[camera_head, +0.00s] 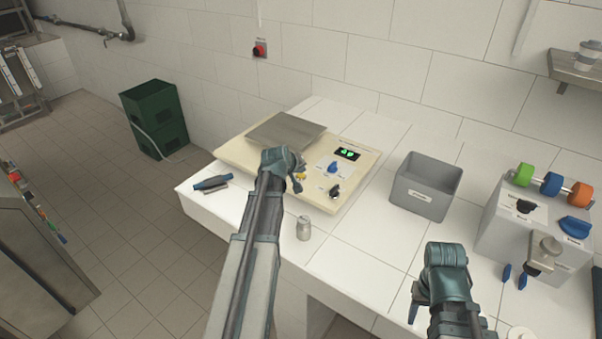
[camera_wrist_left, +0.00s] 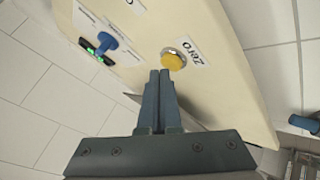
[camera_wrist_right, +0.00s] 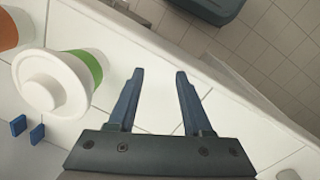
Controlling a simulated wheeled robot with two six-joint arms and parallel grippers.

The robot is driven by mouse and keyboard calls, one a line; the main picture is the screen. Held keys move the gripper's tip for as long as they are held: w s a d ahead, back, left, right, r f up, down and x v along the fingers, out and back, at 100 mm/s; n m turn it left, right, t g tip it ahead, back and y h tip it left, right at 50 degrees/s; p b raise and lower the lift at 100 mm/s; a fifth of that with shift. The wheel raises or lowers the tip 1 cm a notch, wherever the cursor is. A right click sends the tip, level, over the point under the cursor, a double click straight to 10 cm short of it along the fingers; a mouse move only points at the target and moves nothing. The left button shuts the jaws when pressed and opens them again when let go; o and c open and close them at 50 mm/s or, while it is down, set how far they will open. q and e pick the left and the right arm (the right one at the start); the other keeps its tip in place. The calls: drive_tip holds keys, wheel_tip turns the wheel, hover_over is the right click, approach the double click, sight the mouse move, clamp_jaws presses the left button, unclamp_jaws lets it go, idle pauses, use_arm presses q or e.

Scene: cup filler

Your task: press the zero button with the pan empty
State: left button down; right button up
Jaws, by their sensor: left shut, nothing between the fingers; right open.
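The cream scale (camera_head: 233,152) stands on the white counter with a grey metal pan (camera_head: 287,134) on top. The pan's visible surface is bare. The yellow zero button (camera_wrist_left: 173,60), with a silver ring and a ZERO label, is on the scale's panel; it also shows beside my gripper in the head view (camera_head: 301,177). My left gripper (camera_wrist_left: 159,74) is shut and empty, its tips right by the button in the left wrist view; I cannot tell whether they touch it. My right gripper (camera_wrist_right: 154,74) is open and empty over the counter's front edge, far right of the scale.
A blue knob (camera_head: 333,168), a black knob (camera_head: 335,192) and a lit green display (camera_head: 347,154) share the panel. A small metal can (camera_head: 303,228) and a blue-handled tool (camera_head: 212,183) lie near the scale. A grey bin (camera_head: 425,187) and grey machine (camera_head: 528,225) stand to the right.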

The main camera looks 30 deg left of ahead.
sight(300, 176)
use_arm(q)
drive_tip(key=shift+r, duration=0.4)
use_arm(e)
drive_tip(key=shift+r, duration=0.4)
use_arm(q)
drive_tip(key=shift+r+p, duration=0.1)
drive_tip(key=shift+p, duration=0.2)
use_arm(e)
drive_tip(key=shift+r, duration=0.15)
use_arm(q)
wheel_tip(300, 176, up, 6)
drive_tip(key=p, duration=0.5)
drive_tip(key=shift+p, duration=0.4)
use_arm(e)
wheel_tip(300, 176, up, 6)
drive_tip(key=shift+f, duration=0.15)
